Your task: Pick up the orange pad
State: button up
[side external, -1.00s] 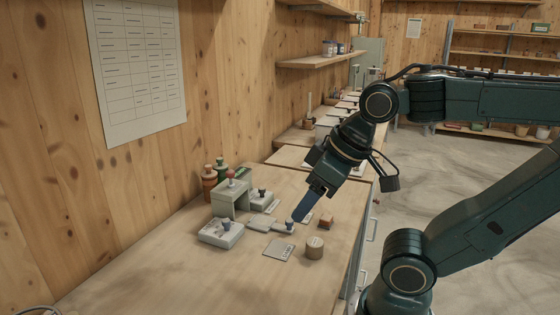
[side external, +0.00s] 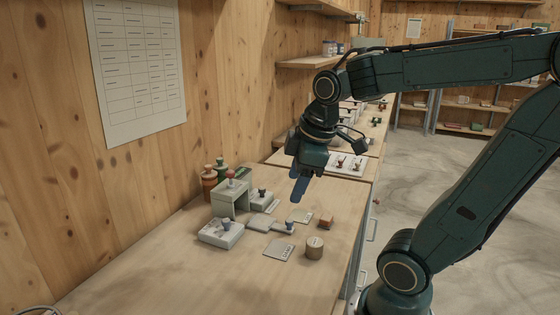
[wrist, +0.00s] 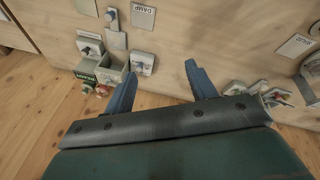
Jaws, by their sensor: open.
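The orange pad (side external: 326,223) is a small orange-brown block on the bench, near its right edge in the side view. I cannot make it out in the wrist view. My gripper (side external: 298,194) hangs above the bench, pointing down, up and to the left of the pad in the side view and apart from it. In the wrist view my gripper (wrist: 160,72) shows two blue fingers spread wide with nothing between them.
A round wooden block (side external: 314,248) and a labelled card (side external: 279,249) lie in front of the pad. A grey-green stand with a red knob (side external: 230,196), a pale box (side external: 221,233) and bottles (side external: 209,182) stand left. The bench front is clear.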

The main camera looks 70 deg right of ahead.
jog(key=w+d+f+n+g, duration=0.1)
jog(key=d+f+n, duration=0.15)
jog(key=d, duration=0.35)
jog(key=w+d+f+n+g, duration=0.1)
jog(key=d+f+n+g, duration=0.1)
jog(key=d+n, duration=0.35)
jog(key=n+y, duration=0.1)
jog(key=n, duration=0.3)
send_over(326, 218)
notch_tip(326, 218, down, 6)
jog(key=shift+g, duration=0.4)
jog(key=f, duration=0.8)
jog(key=shift+s+a, duration=0.1)
jog(key=shift+a, duration=0.2)
jog(key=shift+f, duration=0.25)
jog(key=shift+d+f, duration=0.2)
jog(key=shift+f, duration=2.4)
jog(key=c, duration=1.1)
